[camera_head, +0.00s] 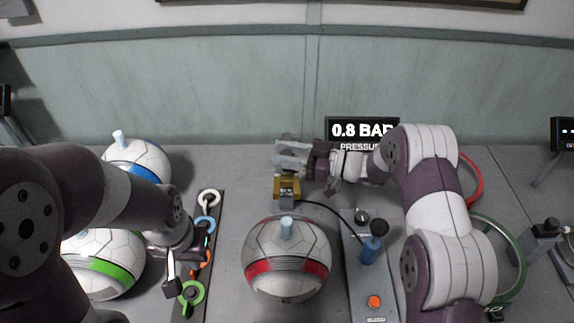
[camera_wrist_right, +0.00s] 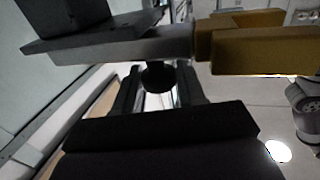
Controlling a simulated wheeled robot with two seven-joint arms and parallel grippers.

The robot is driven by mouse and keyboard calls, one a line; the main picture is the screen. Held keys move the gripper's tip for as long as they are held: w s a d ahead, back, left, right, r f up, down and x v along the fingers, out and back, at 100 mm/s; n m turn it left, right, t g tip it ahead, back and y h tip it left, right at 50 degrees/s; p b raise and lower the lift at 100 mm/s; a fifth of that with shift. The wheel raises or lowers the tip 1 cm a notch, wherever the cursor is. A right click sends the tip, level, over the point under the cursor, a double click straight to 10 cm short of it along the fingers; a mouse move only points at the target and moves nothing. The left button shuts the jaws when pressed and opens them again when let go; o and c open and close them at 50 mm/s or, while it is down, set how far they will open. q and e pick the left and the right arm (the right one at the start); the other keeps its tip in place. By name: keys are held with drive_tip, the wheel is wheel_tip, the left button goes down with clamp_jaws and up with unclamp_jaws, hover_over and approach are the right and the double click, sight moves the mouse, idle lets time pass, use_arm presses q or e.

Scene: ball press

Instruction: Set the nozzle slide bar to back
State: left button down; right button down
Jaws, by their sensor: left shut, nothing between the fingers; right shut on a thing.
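The nozzle slide bar (camera_wrist_right: 140,47) is a flat grey bar running into a yellow block in the right wrist view. A small dark round knob (camera_wrist_right: 158,76) sits on it. My right gripper (camera_head: 306,160) is at the far middle of the table, behind the yellow block (camera_head: 287,188). In its wrist view, the dark fingers (camera_wrist_right: 160,95) are shut on the knob, one on each side. In the head view the gripper and arm hide the knob. My left gripper (camera_head: 172,284) is shut and empty near the ring strip at left.
A red-striped ball (camera_head: 287,268) stands below the yellow block, a light-blue plug on top. A grey control panel (camera_head: 367,280) with a blue-handled lever is to its right. Green (camera_head: 101,277) and blue-striped balls stand at left. A display (camera_head: 362,130) reads 0.8 BAR.

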drive_tip(key=shift+w+r, duration=0.15)
drive_tip(key=c, duration=0.8)
unclamp_jaws()
drive_tip(key=shift+w, duration=0.15)
drive_tip(key=b+v, duration=0.2)
drive_tip(key=v, duration=1)
drive_tip(key=shift+d, duration=0.35)
